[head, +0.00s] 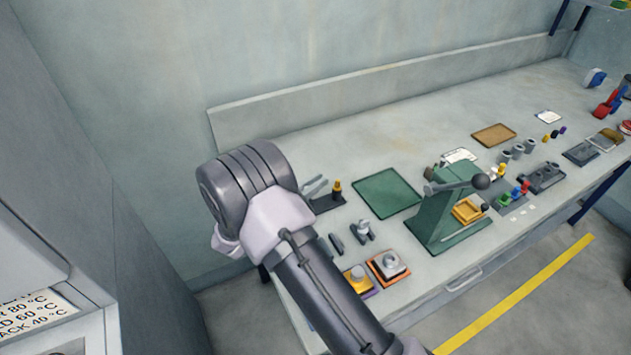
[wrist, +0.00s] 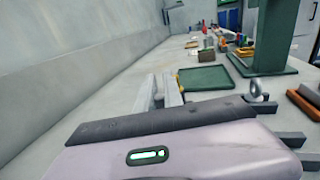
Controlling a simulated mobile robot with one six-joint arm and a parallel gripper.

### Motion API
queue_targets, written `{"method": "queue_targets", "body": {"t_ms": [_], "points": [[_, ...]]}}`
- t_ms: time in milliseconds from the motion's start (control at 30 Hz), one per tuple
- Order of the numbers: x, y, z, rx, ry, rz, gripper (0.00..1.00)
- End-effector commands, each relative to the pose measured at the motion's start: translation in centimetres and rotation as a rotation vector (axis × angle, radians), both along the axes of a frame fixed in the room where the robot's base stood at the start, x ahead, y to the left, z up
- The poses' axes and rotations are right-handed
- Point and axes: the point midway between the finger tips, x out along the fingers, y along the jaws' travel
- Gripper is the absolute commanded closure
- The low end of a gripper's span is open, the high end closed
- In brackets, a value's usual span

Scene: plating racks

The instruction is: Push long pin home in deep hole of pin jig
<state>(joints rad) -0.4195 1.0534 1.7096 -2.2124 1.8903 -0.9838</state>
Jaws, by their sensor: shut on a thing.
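My gripper's two grey fingers (wrist: 165,92) reach forward over the bench in the wrist view. In the head view the grey prongs (head: 314,187) beside my wrist appear to be these fingers. Just past their tips stands a small upright yellow and black piece (head: 337,187), which looks like the long pin, on a dark flat base (head: 328,203) that looks like the pin jig. My gripper is shut on what appears to be this pin; the contact is not clear. A bit of yellow shows at the fingertips in the wrist view. The deep hole and the pin's depth cannot be seen.
A green tray (head: 387,193) lies right of the dark base. A metal eye piece (head: 363,231) and dark bars (head: 336,243) lie nearer the front edge. A green press (head: 440,212) stands farther right. The wall side behind is clear.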

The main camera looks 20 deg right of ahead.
Motion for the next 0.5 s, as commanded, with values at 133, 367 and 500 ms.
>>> {"method": "queue_targets", "body": {"t_ms": [133,367,500], "points": [[0.0,0.0,-0.45,0.0,0.0,0.0,1.0],[0.0,0.0,-0.6,0.0,0.0,0.0,0.63],[-0.01,0.0,-0.59,0.0,0.0,0.0,0.63]]}}
